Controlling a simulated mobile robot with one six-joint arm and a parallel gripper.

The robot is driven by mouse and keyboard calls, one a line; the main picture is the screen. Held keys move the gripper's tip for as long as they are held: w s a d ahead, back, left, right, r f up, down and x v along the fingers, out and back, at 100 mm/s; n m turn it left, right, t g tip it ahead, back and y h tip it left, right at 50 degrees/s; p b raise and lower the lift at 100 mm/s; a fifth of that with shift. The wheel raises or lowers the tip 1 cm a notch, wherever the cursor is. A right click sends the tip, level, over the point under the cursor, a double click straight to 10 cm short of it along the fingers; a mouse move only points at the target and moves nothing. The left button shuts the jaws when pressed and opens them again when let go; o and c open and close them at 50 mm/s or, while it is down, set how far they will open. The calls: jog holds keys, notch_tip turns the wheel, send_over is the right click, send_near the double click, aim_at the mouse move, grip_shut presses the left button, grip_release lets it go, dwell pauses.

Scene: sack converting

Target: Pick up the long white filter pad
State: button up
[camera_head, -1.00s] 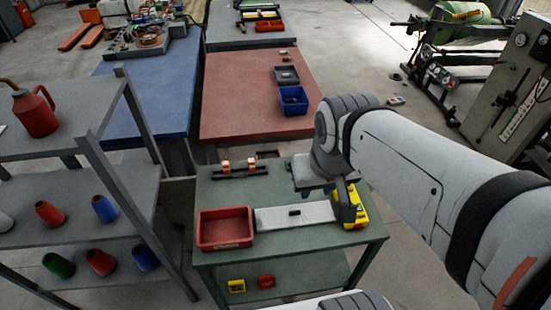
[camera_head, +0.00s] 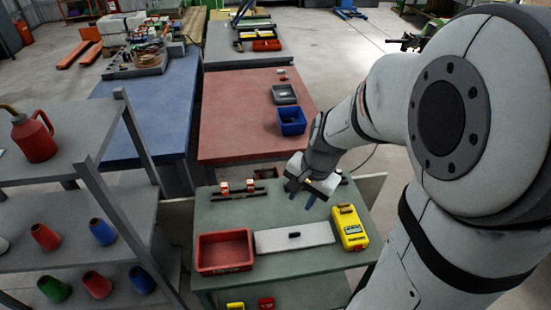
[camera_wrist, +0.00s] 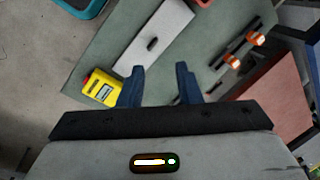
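The long white filter pad (camera_head: 293,237) lies flat on the green table (camera_head: 262,210), with a small dark oblong mark or part near its middle. It also shows in the wrist view (camera_wrist: 155,35), beyond the fingers. My gripper (camera_head: 309,196) is above the table, behind and to the right of the pad in the head view, apart from it. In the wrist view its two blue fingers (camera_wrist: 158,75) are spread with nothing between them.
A red tray (camera_head: 224,251) stands left of the pad and a yellow device (camera_head: 349,228) right of it. A dark rack with orange-and-white parts (camera_head: 237,190) lies behind. A grey shelf (camera_head: 75,175) with cones stands at the left.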

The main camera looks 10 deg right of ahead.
aim_at(295, 233)
jog(key=w+f+m, duration=0.1)
jog(key=f+m, duration=0.2)
jog(key=f, duration=0.4)
jog(key=w+f+m+g, duration=0.1)
jog(key=w+f+m, duration=0.1)
jog(key=f, duration=0.5)
jog(key=w+f+m+y, duration=0.1)
jog(key=f+m, duration=0.3)
jog(key=f, duration=0.4)
jog(key=shift+w+d, duration=0.2)
jog(key=shift+d, duration=0.15)
grip_shut()
